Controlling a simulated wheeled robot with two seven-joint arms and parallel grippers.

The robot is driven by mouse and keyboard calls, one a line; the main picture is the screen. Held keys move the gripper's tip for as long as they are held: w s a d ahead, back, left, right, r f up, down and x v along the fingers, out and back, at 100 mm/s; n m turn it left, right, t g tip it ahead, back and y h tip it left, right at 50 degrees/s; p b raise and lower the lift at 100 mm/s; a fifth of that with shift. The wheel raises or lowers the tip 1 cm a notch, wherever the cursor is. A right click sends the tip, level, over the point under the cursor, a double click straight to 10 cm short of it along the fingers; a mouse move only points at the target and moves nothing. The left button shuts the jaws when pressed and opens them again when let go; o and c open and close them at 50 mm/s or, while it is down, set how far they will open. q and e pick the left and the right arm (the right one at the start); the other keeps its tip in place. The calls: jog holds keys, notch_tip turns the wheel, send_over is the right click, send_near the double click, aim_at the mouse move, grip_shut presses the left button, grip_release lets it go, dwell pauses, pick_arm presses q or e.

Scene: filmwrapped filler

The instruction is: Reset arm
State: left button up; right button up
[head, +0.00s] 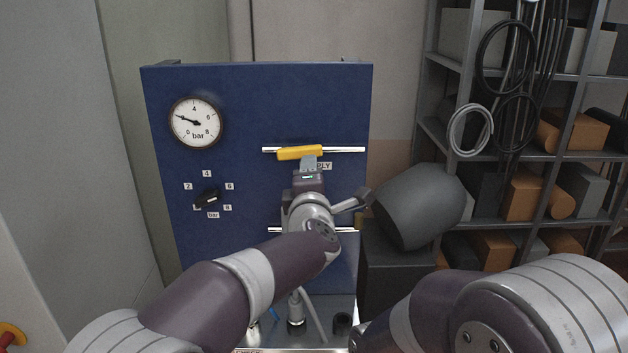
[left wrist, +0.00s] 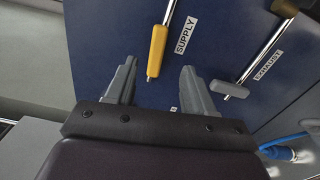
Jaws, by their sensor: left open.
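My left gripper (head: 308,163) is in front of the blue panel (head: 250,100), at the yellow supply handle (head: 299,153). The handle lies nearly level, along the upper silver pipe (head: 345,150). In the left wrist view, my left gripper (left wrist: 158,67) is open, its two fingers apart. The yellow handle (left wrist: 157,48) shows beyond the gap between them. I cannot tell whether a finger touches it. Nothing shows held. My right arm comes in at the lower right of the head view; its gripper is out of sight.
A round bar gauge (head: 195,122) reads near 2, above a black selector knob (head: 207,198). A grey exhaust handle (left wrist: 230,90) sits right of my fingers. A dark rounded vessel (head: 420,208) and a loaded shelf rack (head: 545,75) stand at the right.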

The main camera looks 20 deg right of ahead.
pick_arm(q)
notch_tip(320, 180, down, 6)
jog(key=s+d+m+g+h, duration=0.2)
jog(key=s+d+m+g, duration=0.1)
jog(key=m, duration=0.3)
jog(key=s+a+f+m+g, duration=0.3)
jog(key=a+f+m, duration=0.1)
jog(key=f, duration=0.2)
jog(key=s+a+f+m+g, duration=0.3)
jog(key=f+m, duration=0.1)
jog(key=f, duration=0.3)
jog(key=s+a+f+g+y, duration=0.2)
jog(key=s+a, duration=0.4)
jog(key=a, duration=0.5)
jog(key=s+a+f+m+g+y, duration=0.1)
jog(key=s+a+f+g+y, duration=0.1)
jog(key=s+a+f, duration=0.2)
jog(key=s+a+f+m+g+y, duration=0.1)
jog(key=s+a+f+g+y, duration=0.2)
jog(key=s+a, duration=0.6)
jog(key=a+f, duration=0.1)
jog(key=a, duration=0.8)
jog(key=shift+s, duration=0.35)
jog(key=shift+d, duration=0.1)
